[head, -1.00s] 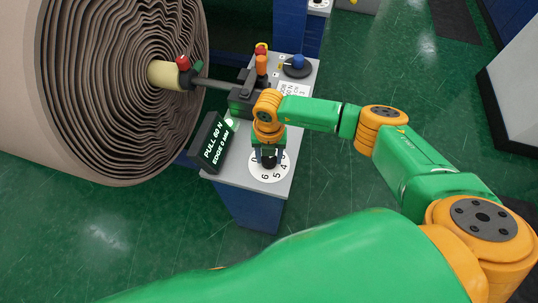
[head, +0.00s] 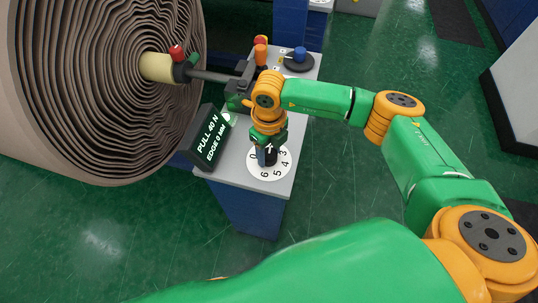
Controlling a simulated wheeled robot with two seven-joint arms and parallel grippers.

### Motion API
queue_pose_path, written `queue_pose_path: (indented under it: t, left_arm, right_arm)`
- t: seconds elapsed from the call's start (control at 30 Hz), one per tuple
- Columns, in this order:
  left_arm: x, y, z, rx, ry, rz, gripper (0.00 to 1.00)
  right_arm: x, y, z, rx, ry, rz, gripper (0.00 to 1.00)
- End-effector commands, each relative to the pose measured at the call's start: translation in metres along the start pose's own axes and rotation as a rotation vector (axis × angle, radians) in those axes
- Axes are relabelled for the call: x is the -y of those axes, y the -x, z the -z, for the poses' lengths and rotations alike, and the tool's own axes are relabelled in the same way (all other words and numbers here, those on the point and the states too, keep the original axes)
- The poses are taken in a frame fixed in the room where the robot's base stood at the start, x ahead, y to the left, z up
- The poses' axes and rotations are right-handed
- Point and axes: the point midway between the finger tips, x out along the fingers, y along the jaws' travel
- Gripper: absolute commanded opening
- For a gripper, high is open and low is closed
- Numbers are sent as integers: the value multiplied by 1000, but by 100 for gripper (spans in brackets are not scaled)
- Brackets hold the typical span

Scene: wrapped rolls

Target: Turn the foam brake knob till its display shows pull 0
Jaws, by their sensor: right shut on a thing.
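The foam brake knob (head: 270,157) is black and sits on a white numbered dial (head: 276,174) at the near end of a grey-topped stand. My right gripper (head: 266,156) points down over the dial and is shut on the knob, whose upper part it partly hides. Numbers such as 3, 4, 5, 6 and 0 show around the dial. The black display (head: 211,144) left of the dial reads "PULL 40 N" and "EDGE 0 MM". My left gripper is not in view.
A large brown foam roll (head: 100,90) on a pale core fills the left. A blue knob (head: 299,55) on a black base and an orange-and-red handle (head: 261,52) stand at the stand's far end. Green floor lies open to the right.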

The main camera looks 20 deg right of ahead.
Motion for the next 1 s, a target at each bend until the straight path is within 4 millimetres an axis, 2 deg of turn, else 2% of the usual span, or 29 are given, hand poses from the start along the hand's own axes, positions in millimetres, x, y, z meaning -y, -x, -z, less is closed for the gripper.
queue_pose_path:
  t: [0.1, 1.0]
  left_arm:
    - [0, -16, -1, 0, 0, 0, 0]
    - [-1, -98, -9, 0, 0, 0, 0]
  right_arm:
    - [1, -4, -2, 7, 106, 2, 0]
    - [0, -3, -2, 7, 958, 5, 0]
